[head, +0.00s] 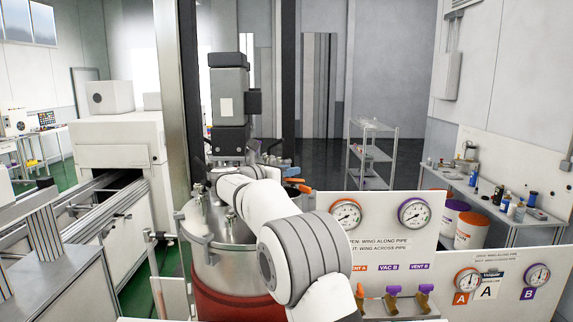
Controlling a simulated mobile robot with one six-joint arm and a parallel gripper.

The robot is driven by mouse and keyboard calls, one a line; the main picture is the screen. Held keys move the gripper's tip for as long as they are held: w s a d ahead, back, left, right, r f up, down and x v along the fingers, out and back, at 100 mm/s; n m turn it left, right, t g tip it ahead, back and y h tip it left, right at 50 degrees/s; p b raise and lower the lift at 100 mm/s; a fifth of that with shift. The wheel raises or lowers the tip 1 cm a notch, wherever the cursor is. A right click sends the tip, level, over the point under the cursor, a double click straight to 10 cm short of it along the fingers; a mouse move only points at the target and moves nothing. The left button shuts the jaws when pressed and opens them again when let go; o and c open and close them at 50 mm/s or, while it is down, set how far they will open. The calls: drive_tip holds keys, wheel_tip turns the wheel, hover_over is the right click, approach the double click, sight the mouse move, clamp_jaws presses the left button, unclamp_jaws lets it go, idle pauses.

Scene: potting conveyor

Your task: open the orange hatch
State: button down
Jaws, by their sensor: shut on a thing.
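A metal vessel (225,262) with a red lower band stands in the centre, under a dark motor column. On the right of its lid is a small orange handle (303,188), the only orange part I see on the lid. A dark ring-shaped part lies under it. My white arm reaches over the lid from the front, and its wrist bends to the right. My gripper (290,180) is small and partly hidden at the orange handle, shut on it. The hatch cover itself is mostly hidden behind my arm, so its angle cannot be told.
A white panel (385,235) with two gauges stands right of the vessel, with several valve handles below. A lower gauge panel (515,268) is at the right front. A metal post (190,80) rises behind the vessel's left. A conveyor (85,205) runs along the left.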

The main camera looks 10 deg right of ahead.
drive_tip(key=shift+w+r, duration=0.1)
drive_tip(key=shift+r, duration=0.1)
drive_tip(key=c, duration=1.2)
unclamp_jaws()
drive_tip(key=shift+f, duration=0.15)
drive_tip(key=shift+o, duration=0.2)
drive_tip(key=shift+s+a, duration=0.3)
drive_tip(key=shift+a, duration=0.2)
drive_tip(key=b+v, duration=0.2)
drive_tip(key=v, duration=0.4)
drive_tip(key=shift+s+a+r, duration=0.2)
drive_tip(key=shift+s+a, duration=0.05)
drive_tip(key=shift+f, duration=0.1)
